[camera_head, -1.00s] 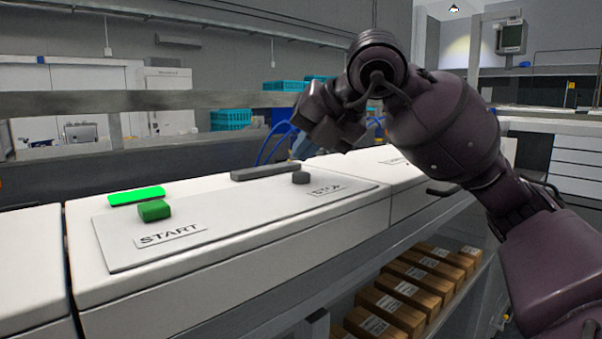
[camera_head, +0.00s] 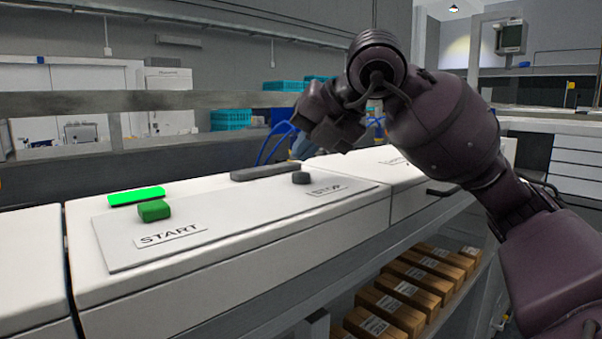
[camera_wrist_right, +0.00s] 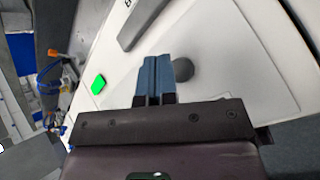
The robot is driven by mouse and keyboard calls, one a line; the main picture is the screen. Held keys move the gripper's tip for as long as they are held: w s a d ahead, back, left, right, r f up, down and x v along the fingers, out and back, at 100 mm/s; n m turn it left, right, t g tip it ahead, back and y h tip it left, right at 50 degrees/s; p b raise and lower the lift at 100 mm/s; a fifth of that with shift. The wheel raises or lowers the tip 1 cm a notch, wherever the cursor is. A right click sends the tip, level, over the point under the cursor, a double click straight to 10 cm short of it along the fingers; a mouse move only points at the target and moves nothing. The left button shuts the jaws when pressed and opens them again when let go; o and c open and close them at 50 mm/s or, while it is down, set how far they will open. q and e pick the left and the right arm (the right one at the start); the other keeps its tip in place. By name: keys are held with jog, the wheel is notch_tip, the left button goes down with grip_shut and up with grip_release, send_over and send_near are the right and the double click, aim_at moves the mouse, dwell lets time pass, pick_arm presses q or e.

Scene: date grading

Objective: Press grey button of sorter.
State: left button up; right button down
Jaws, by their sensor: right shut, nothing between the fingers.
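The sorter's panel (camera_head: 240,222) is a light plate on a white housing. The grey button (camera_head: 300,178) is a small dark round knob beside the STOP label (camera_head: 327,190). In the right wrist view the grey button (camera_wrist_right: 183,68) appears just right of my fingertips. My right gripper (camera_wrist_right: 157,66) has blue-grey fingers, shut together with nothing between them. In the head view my right gripper (camera_head: 322,135) hangs above and slightly beyond the button, apart from it, its fingertips mostly hidden. The green button (camera_head: 154,211) stands by the START label. My left gripper is not in view.
A lit green bar (camera_head: 136,195) and an unlit grey bar (camera_head: 265,172) lie behind the buttons. A shelf below holds several cardboard boxes (camera_head: 390,312). Blue crates (camera_head: 231,119) stand in the background. The panel between the buttons is clear.

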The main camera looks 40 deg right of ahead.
jog(key=shift+f, duration=0.1)
dwell(0.3)
jog(key=shift+f, duration=0.4)
dwell(0.4)
